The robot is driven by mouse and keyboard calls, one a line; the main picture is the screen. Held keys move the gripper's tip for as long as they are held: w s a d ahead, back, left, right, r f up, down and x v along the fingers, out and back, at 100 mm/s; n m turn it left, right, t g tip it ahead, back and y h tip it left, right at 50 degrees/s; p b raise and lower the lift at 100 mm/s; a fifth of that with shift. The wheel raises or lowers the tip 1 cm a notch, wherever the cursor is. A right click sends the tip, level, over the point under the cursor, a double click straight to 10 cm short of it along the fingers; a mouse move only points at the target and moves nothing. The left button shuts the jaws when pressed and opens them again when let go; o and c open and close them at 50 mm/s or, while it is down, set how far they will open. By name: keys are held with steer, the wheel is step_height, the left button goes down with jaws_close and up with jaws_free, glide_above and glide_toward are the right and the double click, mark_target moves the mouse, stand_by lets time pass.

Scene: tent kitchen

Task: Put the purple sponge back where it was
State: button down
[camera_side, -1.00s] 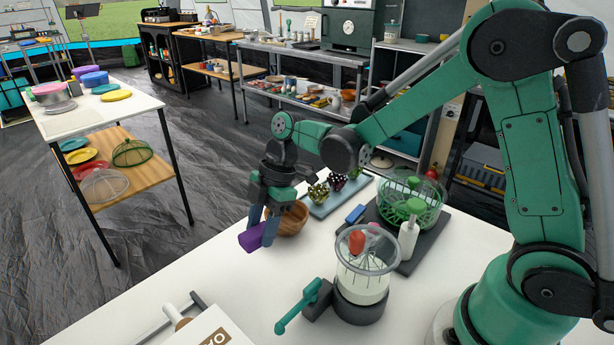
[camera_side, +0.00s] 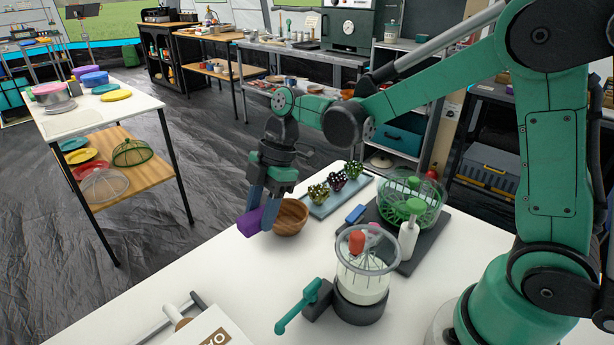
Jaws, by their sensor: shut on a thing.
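The purple sponge (camera_side: 250,223) is held between the fingers of my gripper (camera_side: 261,212), which is shut on it. Sponge and gripper are at the far left part of the white table, just left of the wooden bowl (camera_side: 291,217). I cannot tell whether the sponge touches the table or hangs a little above it. A blue sponge-like block (camera_side: 355,214) lies to the right, beside the dark tray (camera_side: 420,250).
A light blue tray (camera_side: 318,208) with several dark spotted items stands behind the bowl. A green basket (camera_side: 411,200) and white bottle (camera_side: 408,238) stand on the dark tray. A whisk-topped container (camera_side: 362,285) stands in front. The table's left-middle is clear.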

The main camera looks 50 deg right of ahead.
step_height(320, 180, up, 11)
steer(key=n, duration=0.1)
glide_above(306, 275)
steer(key=d, duration=0.1)
step_height(306, 275, down, 19)
steer(key=shift+d+f, duration=0.1)
steer(key=shift+f, duration=0.1)
steer(key=shift+f, duration=0.1)
steer(key=shift+c, duration=2.1)
jaws_free()
